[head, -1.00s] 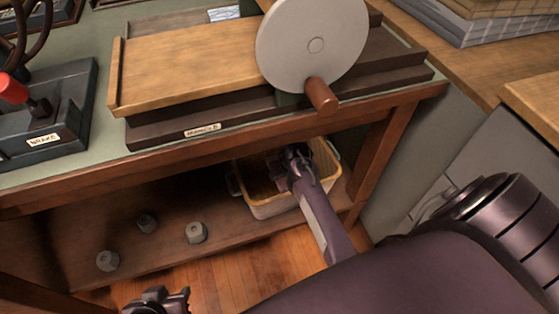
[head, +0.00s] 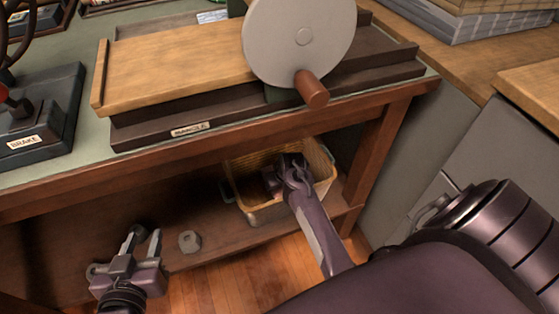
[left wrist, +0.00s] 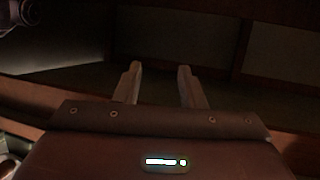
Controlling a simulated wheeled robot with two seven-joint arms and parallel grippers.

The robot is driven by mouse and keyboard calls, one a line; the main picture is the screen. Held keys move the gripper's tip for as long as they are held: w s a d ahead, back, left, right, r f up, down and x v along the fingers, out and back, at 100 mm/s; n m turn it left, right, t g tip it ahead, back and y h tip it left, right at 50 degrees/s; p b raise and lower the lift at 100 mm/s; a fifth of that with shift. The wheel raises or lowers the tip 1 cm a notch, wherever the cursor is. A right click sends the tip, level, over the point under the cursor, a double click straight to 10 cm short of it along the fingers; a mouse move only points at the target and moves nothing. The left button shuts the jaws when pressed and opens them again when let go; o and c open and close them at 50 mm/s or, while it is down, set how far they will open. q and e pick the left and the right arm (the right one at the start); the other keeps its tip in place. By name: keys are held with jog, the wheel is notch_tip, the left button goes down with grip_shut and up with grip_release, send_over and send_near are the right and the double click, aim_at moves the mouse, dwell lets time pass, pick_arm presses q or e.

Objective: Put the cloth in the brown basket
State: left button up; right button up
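The brown basket (head: 263,213), with a tan inside and a paler outer wall, stands on the low shelf under the bench in the head view. My right gripper (head: 284,172) reaches over its front wall into its opening. Dark shapes at the fingertips blend together, so I cannot tell whether it holds anything. My left gripper (head: 140,243) is open and empty in front of the low shelf, left of the basket. Its two spread fingers also show in the left wrist view (left wrist: 158,82), against a dark space. I cannot make out a cloth in any view.
A grey nut-like piece (head: 190,241) lies on the low shelf (head: 225,249), right of my left gripper. The bench edge (head: 200,150) overhangs the shelf, and a bench leg (head: 375,150) stands right of the basket. A mangle with a grey wheel (head: 298,40) sits on top.

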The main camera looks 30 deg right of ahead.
pick_arm(q)
jog(key=shift+w+r, duration=0.2)
jog(key=shift+r, duration=0.2)
pick_arm(e)
jog(key=shift+f, duration=0.5)
jog(key=shift+f, duration=0.1)
jog(key=o, duration=1.1)
pick_arm(q)
jog(key=shift+r, duration=0.1)
